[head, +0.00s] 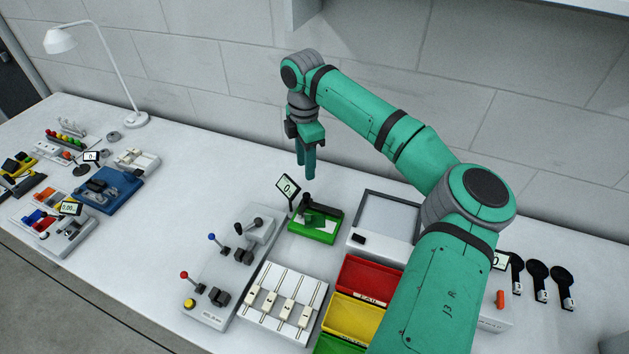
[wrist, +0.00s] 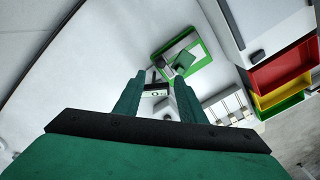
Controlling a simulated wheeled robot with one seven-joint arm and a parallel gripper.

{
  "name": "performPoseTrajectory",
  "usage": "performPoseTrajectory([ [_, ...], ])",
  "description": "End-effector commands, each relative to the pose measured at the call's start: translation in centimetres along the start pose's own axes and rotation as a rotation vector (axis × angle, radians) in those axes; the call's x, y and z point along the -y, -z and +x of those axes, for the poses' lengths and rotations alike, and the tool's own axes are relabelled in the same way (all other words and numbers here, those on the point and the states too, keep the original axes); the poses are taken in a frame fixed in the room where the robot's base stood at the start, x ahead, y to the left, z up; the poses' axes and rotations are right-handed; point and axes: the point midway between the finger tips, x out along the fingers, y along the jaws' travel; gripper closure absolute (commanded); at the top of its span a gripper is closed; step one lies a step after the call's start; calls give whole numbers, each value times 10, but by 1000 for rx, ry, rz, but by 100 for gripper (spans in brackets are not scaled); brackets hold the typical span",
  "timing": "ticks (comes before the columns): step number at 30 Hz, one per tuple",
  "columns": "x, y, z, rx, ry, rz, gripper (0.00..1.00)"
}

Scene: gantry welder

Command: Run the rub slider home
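A small device with a green base (head: 312,234) stands mid-table; it looks like the rub tester. A dark green block, which I take for the rub slider (head: 314,218), sits on its bed with black parts beside it. A tilted display (head: 288,188) reading 0 stands at its back left. In the wrist view the green-edged base (wrist: 203,52) and the block (wrist: 183,60) lie beyond my fingers, and the display (wrist: 157,93) shows between them. My gripper (head: 306,174) points down, open and empty, above and behind the device, touching nothing.
A lever panel (head: 215,285) and a white panel with several sliders (head: 283,302) stand in front. Red (head: 367,285) and yellow (head: 352,318) bins and a grey-framed tray (head: 385,215) are to the right. The table behind the device is clear up to the wall.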

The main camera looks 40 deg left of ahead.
Motion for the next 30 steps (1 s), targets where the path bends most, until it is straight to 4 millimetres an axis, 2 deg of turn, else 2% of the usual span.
performPoseTrajectory([
  [5, 2, -2, 23, 0, 2, 4, 63],
  [12, 4, -7, 66, 0, 2, 12, 63],
  [18, 2, -4, 92, 0, 1, 7, 63],
  [24, 1, -2, 103, 0, 0, 4, 63],
  [30, 1, -2, 104, 0, 0, 4, 63],
])
